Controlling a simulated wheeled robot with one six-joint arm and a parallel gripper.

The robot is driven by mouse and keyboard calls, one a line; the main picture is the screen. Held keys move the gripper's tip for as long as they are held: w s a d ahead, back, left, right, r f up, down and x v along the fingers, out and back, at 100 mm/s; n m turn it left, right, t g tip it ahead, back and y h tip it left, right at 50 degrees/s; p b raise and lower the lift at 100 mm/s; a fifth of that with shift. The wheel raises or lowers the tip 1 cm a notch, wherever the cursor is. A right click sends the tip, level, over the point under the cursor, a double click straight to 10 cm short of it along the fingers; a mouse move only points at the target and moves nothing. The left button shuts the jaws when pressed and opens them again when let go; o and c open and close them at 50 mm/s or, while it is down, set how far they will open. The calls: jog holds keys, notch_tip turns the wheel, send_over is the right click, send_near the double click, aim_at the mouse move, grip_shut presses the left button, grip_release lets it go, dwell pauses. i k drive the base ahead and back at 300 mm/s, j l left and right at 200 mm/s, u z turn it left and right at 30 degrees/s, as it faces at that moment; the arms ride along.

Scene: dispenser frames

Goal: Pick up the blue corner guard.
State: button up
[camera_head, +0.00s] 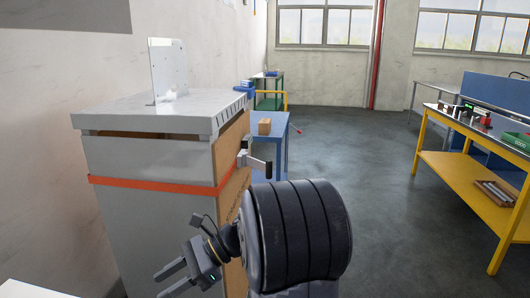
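I cannot make out a blue corner guard for certain. Small blue items (245,86) show far back, beyond the tall cabinet, too small to identify. My gripper (159,287) is at the lower left, in front of the cabinet's lower part. Its two fingers point left and stand apart, with nothing visible between them. My thick dark arm joint covers the lower middle of the view and hides part of the floor.
A tall grey cabinet (150,160) with an orange strap stands left, a thin upright plate (167,70) on top. Behind it is a blue table (272,150) with a small brown box (264,127). A yellow workbench (470,170) stands right. The middle floor (350,140) is clear.

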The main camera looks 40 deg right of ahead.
aim_at(246, 85)
jog(key=z, duration=1)
